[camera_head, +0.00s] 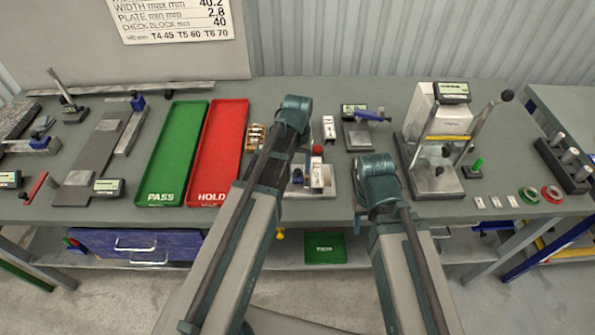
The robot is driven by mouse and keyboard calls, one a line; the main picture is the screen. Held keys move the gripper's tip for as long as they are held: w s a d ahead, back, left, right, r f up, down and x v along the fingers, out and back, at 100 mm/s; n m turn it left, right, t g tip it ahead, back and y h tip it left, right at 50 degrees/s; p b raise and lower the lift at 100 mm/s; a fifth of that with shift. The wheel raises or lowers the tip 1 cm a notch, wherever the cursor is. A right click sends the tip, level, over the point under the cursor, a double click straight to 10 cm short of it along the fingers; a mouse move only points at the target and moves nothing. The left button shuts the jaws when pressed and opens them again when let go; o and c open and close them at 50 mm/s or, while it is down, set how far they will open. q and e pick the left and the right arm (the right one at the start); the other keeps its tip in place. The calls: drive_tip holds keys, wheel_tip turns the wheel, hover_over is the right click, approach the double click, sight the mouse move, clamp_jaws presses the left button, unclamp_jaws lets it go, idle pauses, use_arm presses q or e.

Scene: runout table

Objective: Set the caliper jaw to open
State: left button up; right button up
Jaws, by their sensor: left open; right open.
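Candidates with small displays are a long grey plate gauge with a blue block (137,103) at the left, a device with a blue-handled part (372,115) at the back centre, and a gauge with a blue part (40,143) at the far left edge. My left arm (240,220) and my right arm (402,250) reach up from the bottom edge to teal joints. No fingertips of either gripper show.
A green PASS tray (172,150) and a red HOLD tray (218,150) lie empty left of centre. A lever press (437,110) stands at the right. A fixture with a red knob (317,150) stands between my arms, partly hidden.

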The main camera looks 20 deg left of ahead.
use_arm(q)
clamp_jaws()
idle(0.3)
idle(1.1)
